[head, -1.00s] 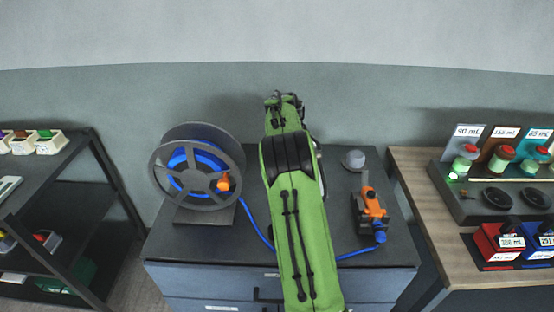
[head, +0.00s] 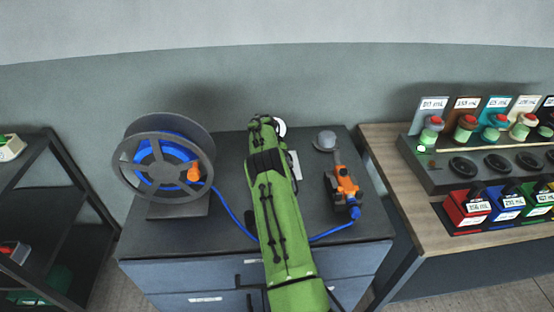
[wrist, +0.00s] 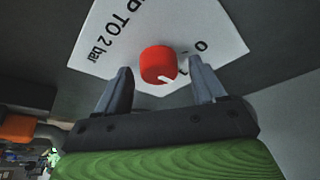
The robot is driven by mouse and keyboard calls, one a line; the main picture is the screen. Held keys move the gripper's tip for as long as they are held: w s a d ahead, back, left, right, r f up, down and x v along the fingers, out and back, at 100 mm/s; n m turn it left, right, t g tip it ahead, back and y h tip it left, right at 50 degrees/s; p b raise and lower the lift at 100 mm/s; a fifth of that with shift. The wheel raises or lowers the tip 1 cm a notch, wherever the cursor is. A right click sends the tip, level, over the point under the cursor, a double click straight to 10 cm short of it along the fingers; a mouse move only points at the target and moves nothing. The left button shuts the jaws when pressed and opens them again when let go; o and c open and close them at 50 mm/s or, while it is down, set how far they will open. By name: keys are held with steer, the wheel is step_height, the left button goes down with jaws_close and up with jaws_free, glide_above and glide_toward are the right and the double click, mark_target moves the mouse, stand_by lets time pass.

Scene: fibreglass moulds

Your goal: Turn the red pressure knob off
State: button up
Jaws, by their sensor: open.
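The red knob (wrist: 158,63) shows in the wrist view in front of a white label plate (wrist: 110,50) reading "UP TO 2 bar". A white pointer mark on the knob points to the lower right, near a partly hidden mark; a "0" is printed further up to the right. My gripper (wrist: 161,72) is open, one finger at the left and one at the right of the knob, with gaps visible on both sides. In the head view my green arm hides the knob and gripper; part of a white plate (head: 295,164) shows beside the arm.
A hose reel (head: 163,165) with blue hose stands left on the dark cabinet (head: 225,225). An orange tool (head: 345,185) and a grey dome (head: 325,140) stand at its right. A wooden table (head: 400,190) with bottles and coloured boxes is further right, a dark shelf at left.

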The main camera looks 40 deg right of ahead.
steer(key=c, duration=1)
steer(key=shift+n, duration=0.4)
steer(key=n+t+b, duration=0.1)
steer(key=n, duration=0.1)
steer(key=n+b, duration=0.1)
steer(key=n, duration=0.1)
steer(key=shift+s+d+n+t+y, duration=0.1)
steer(key=shift+s+n+t+y, duration=0.1)
steer(key=shift+n+t+y, duration=0.15)
steer(key=n, duration=0.2)
steer(key=n+t+y, duration=0.1)
steer(key=n, duration=0.1)
steer(key=shift+d+r+y, duration=0.1)
steer(key=shift+y, duration=0.15)
steer(key=shift+n+t+y, duration=0.35)
steer(key=shift+n+y, duration=0.05)
steer(key=shift+n, duration=0.75)
steer(key=o, duration=1)
